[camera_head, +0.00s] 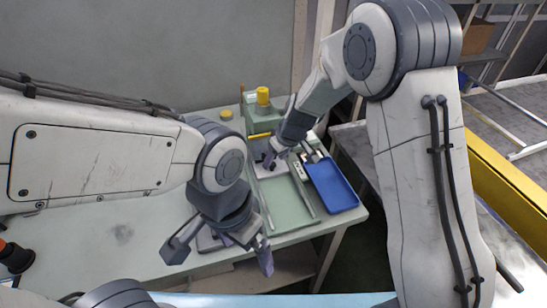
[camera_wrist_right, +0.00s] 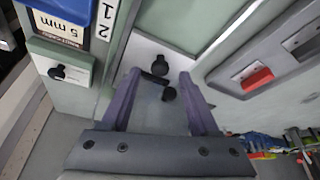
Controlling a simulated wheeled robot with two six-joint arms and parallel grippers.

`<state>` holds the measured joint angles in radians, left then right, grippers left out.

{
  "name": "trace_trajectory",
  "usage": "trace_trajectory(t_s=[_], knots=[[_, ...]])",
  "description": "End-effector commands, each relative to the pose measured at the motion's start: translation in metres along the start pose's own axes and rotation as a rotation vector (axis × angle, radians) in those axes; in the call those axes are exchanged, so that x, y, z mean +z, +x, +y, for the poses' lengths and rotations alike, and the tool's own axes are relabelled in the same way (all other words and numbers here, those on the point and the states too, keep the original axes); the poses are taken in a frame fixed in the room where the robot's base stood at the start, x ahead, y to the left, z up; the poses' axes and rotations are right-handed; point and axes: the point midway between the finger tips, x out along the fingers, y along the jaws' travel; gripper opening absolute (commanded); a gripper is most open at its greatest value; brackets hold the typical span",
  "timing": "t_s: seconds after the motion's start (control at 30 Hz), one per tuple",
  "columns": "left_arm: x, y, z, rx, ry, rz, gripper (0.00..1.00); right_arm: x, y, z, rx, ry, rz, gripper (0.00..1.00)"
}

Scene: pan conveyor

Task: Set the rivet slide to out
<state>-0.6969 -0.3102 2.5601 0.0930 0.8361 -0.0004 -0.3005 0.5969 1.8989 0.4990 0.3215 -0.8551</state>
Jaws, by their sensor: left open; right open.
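The slide's name cannot be read. In the right wrist view a pale plate carries a black handle (camera_wrist_right: 155,79) with a round black end, between my right gripper's purple fingers. A second black knob (camera_wrist_right: 70,72) sits on a pale green panel at the left, beside a "5 mm" label (camera_wrist_right: 60,27). I cannot tell which is the rivet slide or its setting. My right gripper (camera_wrist_right: 160,95) is open and empty around the first handle; I cannot tell whether it touches. It also shows over the bench in the head view (camera_head: 288,157). My left gripper (camera_head: 222,250) is open and empty over the bench's front.
A blue tray (camera_head: 332,186) stands right of a green channel (camera_head: 288,202) on the bench. A yellow cylinder (camera_head: 263,96) stands behind. A red switch (camera_wrist_right: 257,78) sits on a grey panel in the right wrist view. The bench's left part (camera_head: 90,240) is mostly clear.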

Motion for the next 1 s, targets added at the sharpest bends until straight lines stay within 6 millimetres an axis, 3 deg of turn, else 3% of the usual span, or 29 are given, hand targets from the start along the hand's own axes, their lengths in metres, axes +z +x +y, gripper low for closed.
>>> trace_trajectory(t_s=[0.2,0.5,0.53,0.67,0.7,1.0], knots=[[0.0,0.001,0.0,0.0,0.0,0.0,1.0,0.0,0.019,0.0,0.0,-0.001,0.001,0.61],[0.0,0.001,0.0,0.0,0.0,0.0,1.0,0.0,0.021,0.0,0.001,-0.001,0.002,0.61],[0.0,0.001,0.0,0.0,0.0,0.0,1.0,0.0,0.021,0.0,0.001,-0.001,0.002,0.54],[0.0,0.001,0.0,0.0,0.0,0.0,1.0,0.0,0.021,0.0,0.001,-0.001,0.002,0.04],[0.0,0.0,0.0,0.0,0.0,0.0,1.0,0.0,0.021,0.0,0.001,-0.001,0.002,0.0],[0.0,0.0,0.0,0.0,0.0,0.0,1.0,0.0,0.021,0.001,0.001,-0.001,0.002,0.0]])
